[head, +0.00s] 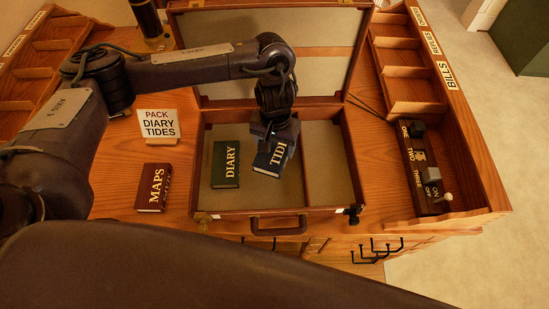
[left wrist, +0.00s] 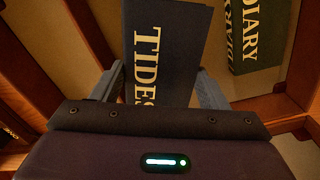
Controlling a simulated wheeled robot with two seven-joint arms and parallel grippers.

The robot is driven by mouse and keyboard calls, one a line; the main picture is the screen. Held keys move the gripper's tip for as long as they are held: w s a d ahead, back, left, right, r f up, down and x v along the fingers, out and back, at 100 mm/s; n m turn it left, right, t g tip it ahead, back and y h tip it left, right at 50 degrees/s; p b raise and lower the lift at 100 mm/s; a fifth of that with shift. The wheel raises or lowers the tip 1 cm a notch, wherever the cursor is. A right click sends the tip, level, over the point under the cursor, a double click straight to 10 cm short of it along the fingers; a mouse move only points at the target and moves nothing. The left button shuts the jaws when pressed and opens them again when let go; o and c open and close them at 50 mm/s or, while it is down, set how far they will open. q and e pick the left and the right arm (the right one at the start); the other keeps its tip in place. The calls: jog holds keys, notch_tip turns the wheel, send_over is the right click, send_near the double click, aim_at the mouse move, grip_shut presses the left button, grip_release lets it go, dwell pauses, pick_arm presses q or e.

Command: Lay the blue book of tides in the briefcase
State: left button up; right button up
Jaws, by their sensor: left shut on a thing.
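The blue book of tides (head: 268,161) is in my left gripper (head: 275,140), over the left compartment of the open briefcase (head: 278,209). The book is tilted, and I cannot tell whether it touches the case floor. In the left wrist view the tides book (left wrist: 165,50) sits between the two fingers of my left gripper (left wrist: 160,85), which are shut on it. The green diary (head: 226,164) lies in the same compartment, just left of the tides book; it also shows in the left wrist view (left wrist: 258,30). My right gripper is not in view.
The briefcase's right compartment (head: 330,165) is empty. A red maps book (head: 154,187) lies on the desk left of the case, below a sign (head: 159,124) reading "PACK DIARY TIDES". A switch box (head: 424,175) stands at the right. The raised lid (head: 315,50) is behind my gripper.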

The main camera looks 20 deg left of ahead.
aim_at(275, 157)
pick_arm(q)
jog(key=shift+d+f, duration=0.15)
jog(key=shift+f, duration=0.75)
jog(key=shift+f+b, duration=0.35)
jog(key=shift+f, duration=0.1)
notch_tip(275, 157, down, 3)
jog(key=shift+f+b, duration=0.15)
jog(key=shift+b, duration=0.6)
jog(key=shift+w, duration=0.1)
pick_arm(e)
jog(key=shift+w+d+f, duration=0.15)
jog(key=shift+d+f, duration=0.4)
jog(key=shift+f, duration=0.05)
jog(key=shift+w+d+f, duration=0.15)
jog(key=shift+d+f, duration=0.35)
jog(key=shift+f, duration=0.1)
pick_arm(q)
jog(key=shift+f, duration=0.15)
jog(key=o, duration=1)
jog(key=shift+o, duration=0.3)
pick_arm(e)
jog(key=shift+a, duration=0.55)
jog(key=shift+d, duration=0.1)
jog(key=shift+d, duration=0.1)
